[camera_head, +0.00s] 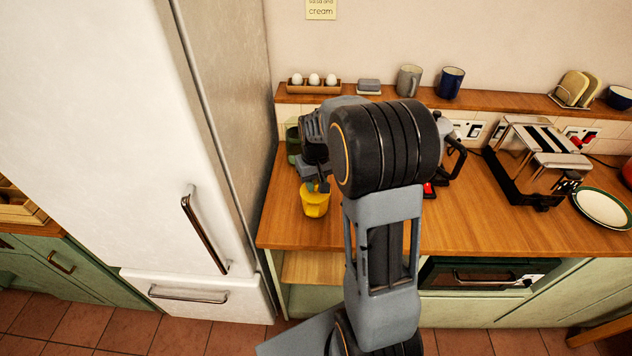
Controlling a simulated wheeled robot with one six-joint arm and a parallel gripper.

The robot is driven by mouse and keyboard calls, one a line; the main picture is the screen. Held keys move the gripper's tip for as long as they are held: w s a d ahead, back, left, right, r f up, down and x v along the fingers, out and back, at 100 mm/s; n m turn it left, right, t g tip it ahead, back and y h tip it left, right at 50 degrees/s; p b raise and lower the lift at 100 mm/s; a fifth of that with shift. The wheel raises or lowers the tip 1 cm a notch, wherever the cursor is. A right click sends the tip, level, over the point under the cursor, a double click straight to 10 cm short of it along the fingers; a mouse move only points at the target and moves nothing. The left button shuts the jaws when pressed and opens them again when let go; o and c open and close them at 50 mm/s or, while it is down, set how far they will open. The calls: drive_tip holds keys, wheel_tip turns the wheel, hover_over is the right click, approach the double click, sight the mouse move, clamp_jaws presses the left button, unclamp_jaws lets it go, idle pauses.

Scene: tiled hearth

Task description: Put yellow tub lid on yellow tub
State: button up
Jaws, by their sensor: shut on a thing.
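The yellow tub (315,205) stands on the wooden counter near its left end, close to the front edge. My gripper (318,187) points down at the top of the tub, partly covered by my own arm. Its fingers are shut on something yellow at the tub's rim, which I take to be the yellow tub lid. The lid's outline is small and hard to tell apart from the tub. I cannot tell whether the lid is seated or only held at the opening.
A green container (293,138) stands behind the tub. A tall white fridge (130,110) rises left of the counter. A kettle (446,135) is partly hidden behind my arm. A toaster (540,160) and a plate (602,207) are at right. The wooden counter (470,220) has bare room between.

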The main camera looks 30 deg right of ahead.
drive_tip(key=o, duration=1)
drive_tip(key=shift+r, duration=0.25)
drive_tip(key=shift+r+p, duration=1.65)
drive_tip(key=shift+r, duration=0.25)
drive_tip(key=shift+r, duration=0.1)
wheel_tip(320, 180, up, 14)
drive_tip(key=shift+f+b, duration=0.1)
drive_tip(key=shift+b, duration=0.45)
